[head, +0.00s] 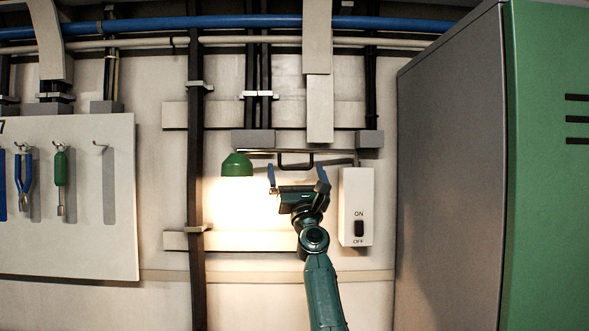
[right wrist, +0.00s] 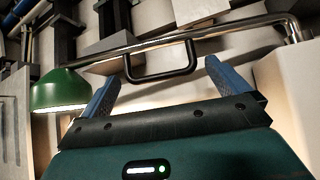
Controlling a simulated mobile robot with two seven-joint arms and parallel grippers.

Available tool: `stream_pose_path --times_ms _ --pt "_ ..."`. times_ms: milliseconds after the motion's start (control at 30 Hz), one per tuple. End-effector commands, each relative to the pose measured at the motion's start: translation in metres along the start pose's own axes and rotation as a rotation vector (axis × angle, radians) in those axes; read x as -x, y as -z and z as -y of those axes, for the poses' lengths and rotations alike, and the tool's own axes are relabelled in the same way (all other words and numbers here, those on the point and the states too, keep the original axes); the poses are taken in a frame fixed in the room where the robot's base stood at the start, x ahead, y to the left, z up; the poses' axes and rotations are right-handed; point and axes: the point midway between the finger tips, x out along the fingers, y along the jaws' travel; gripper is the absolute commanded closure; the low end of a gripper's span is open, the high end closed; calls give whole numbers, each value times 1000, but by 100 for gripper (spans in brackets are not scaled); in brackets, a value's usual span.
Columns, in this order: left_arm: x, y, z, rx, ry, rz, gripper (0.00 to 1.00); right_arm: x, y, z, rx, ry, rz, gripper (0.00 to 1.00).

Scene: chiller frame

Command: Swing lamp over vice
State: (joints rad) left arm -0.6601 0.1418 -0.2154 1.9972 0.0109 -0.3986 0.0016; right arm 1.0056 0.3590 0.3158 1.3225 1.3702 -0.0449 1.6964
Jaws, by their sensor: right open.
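The lamp (head: 237,165) has a green shade at the left end of a thin metal arm on the wall, and it is lit. It also shows in the right wrist view (right wrist: 60,91). A black U-shaped handle (head: 296,167) hangs below the lamp's arm; it shows in the right wrist view (right wrist: 163,76). My right gripper (head: 297,174) is open and empty, its blue fingers pointing up on either side of the handle's width. In the right wrist view the handle appears between and beyond the fingertips; contact is not visible. No vice shows. My left gripper is not in view.
A white ON/OFF switch box (head: 356,205) is on the wall just right of my gripper. A grey and green cabinet (head: 450,170) stands at the right. A tool board (head: 85,240) with hanging tools is at the left. Pipes and ducts run above.

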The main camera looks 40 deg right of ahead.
Motion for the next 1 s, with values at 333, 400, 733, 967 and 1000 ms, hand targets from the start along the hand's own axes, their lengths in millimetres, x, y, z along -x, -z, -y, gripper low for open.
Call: stream_pose_path --times_ms 333,400,733,967,1000 --pt "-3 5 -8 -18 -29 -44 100 -30 1 0 1 0 -1 0" --pt "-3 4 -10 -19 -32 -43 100 -32 2 1 2 1 -2 0" --pt "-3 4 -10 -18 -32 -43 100 -34 1 1 1 2 -2 1" --pt "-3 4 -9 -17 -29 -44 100 -34 1 1 1 2 -2 20" --pt "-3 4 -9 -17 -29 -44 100 -34 1 1 1 2 -2 23"
